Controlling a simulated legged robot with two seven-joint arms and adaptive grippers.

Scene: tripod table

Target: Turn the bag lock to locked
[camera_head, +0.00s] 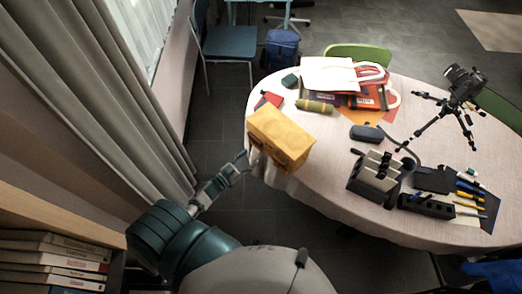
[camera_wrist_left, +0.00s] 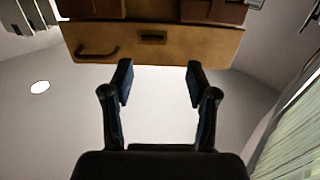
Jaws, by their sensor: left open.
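The bag (camera_head: 284,136) is a boxy yellow-tan case on the left edge of the round table. In the left wrist view its near face (camera_wrist_left: 205,42) crosses the top, with a dark curved handle (camera_wrist_left: 97,52) at left. A small dark rectangular fitting (camera_wrist_left: 153,37), which looks like the lock, sits near the middle; I cannot tell its setting. My left gripper (camera_head: 243,160) is close to the bag's near left side. In the left wrist view its two fingers (camera_wrist_left: 159,78) are apart, empty, and just below the fitting in the picture. My right gripper is not in view.
The pale table (camera_head: 325,215) holds a grey block-like holder (camera_head: 372,180), a camera tripod (camera_head: 440,115), pens, and books with a red-white bag (camera_head: 350,80) at the back. A curtain (camera_head: 110,110) and a bookshelf (camera_head: 50,215) stand at left. Floor is open left of the table.

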